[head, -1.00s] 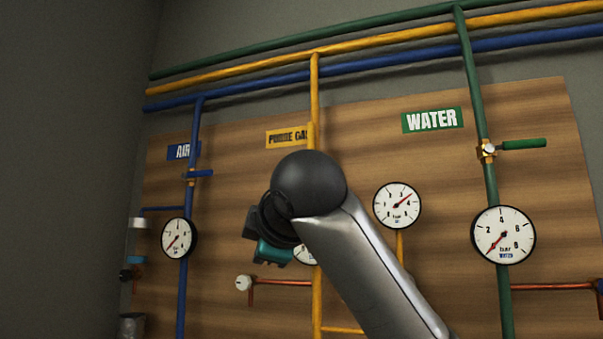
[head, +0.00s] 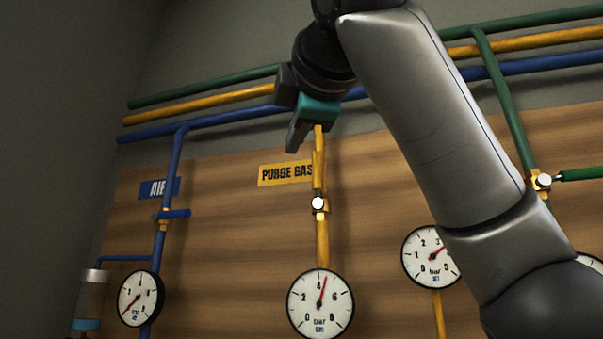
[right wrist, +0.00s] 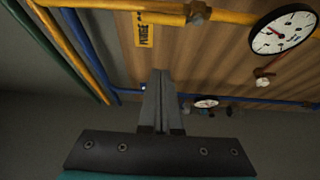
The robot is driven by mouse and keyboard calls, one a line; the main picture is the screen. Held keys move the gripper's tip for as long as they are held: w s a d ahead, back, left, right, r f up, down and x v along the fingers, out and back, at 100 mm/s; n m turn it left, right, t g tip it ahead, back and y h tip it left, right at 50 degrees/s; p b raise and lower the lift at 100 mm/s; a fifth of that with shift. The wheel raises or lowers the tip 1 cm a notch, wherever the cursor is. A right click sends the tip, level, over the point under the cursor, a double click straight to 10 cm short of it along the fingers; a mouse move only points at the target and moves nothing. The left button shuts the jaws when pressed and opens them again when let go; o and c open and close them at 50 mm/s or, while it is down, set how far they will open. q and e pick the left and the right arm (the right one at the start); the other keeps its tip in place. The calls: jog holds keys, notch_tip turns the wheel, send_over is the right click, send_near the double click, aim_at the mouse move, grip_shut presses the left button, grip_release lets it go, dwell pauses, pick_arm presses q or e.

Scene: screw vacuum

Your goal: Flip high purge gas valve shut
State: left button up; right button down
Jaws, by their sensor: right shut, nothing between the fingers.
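The purge gas valve (head: 318,204) sits on the upright yellow pipe, beside the yellow "PURGE GAS" label (head: 286,173) and above a round gauge (head: 320,303). Its yellow handle (head: 318,170) points up, in line with the pipe. In the right wrist view the brass valve body (right wrist: 197,12) is at the top edge. My right gripper (head: 293,148) is above and slightly left of the handle, apart from it. Its fingers are shut and empty, and show together in the right wrist view (right wrist: 158,75). My left gripper is not in view.
Green, yellow and blue (head: 215,119) pipes run across above the wooden board. The air valve (head: 165,215), with its blue handle crosswise, is at left. My right arm covers the upper right.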

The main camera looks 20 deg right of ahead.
aim_at(317, 178)
pick_arm(q)
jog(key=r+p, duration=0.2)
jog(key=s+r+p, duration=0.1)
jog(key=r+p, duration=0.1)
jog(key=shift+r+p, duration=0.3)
jog(key=shift+p, duration=0.05)
pick_arm(e)
jog(key=w+d, duration=0.4)
jog(key=w, duration=0.4)
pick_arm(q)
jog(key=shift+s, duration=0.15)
pick_arm(e)
jog(key=shift+d, duration=0.15)
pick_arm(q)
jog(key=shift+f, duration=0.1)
pick_arm(e)
jog(key=shift+d, duration=0.1)
